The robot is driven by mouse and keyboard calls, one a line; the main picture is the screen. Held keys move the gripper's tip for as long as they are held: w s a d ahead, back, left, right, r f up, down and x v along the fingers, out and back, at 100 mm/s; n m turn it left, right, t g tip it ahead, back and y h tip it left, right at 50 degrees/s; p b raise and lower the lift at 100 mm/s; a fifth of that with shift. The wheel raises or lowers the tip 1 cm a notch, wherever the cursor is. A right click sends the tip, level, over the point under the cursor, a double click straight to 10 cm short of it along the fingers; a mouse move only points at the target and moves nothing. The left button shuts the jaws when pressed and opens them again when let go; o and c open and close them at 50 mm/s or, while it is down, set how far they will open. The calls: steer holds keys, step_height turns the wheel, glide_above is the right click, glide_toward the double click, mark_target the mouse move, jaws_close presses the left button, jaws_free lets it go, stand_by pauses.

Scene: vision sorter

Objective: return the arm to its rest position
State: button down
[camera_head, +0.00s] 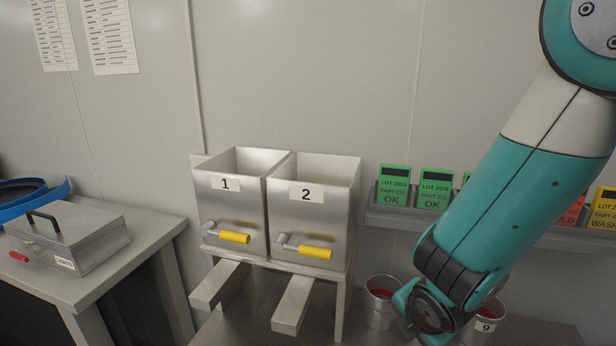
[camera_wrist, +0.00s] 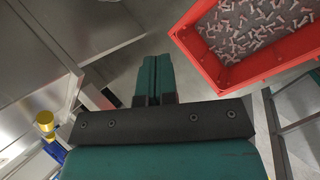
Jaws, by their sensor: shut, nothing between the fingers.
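My arm, teal and white, comes down from the upper right of the head view and bends at a dark joint near the bottom edge. My gripper is outside the head view. In the wrist view my gripper (camera_wrist: 153,82) shows with its two teal fingers together and nothing between them. The fingers point toward the top of the picture, over the floor area, and sit left of a red bin, apart from it.
The red bin (camera_wrist: 195,65) holds many small pale parts. Two steel hoppers (camera_head: 236,199) (camera_head: 312,219) marked 1 and 2 have yellow handles. Two cups (camera_head: 380,300) (camera_head: 487,318) stand close to my arm. Cards line a shelf (camera_head: 385,217). A grey box (camera_head: 75,238) sits on the left table.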

steer(key=s+a+r+m+g+y, duration=0.2)
steer(key=s+r+m+g, duration=0.1)
steer(key=s+r+m, duration=0.5)
steer(key=s+a+r+m+g+y+b, duration=0.1)
steer(key=s+a+r+m+g+y, duration=0.1)
steer(key=s+r+m, duration=0.5)
steer(key=s+m+g+y, duration=0.1)
steer(key=s+m, duration=0.1)
steer(key=s, duration=0.1)
steer(key=shift+a+r, duration=0.2)
steer(key=shift+r, duration=0.15)
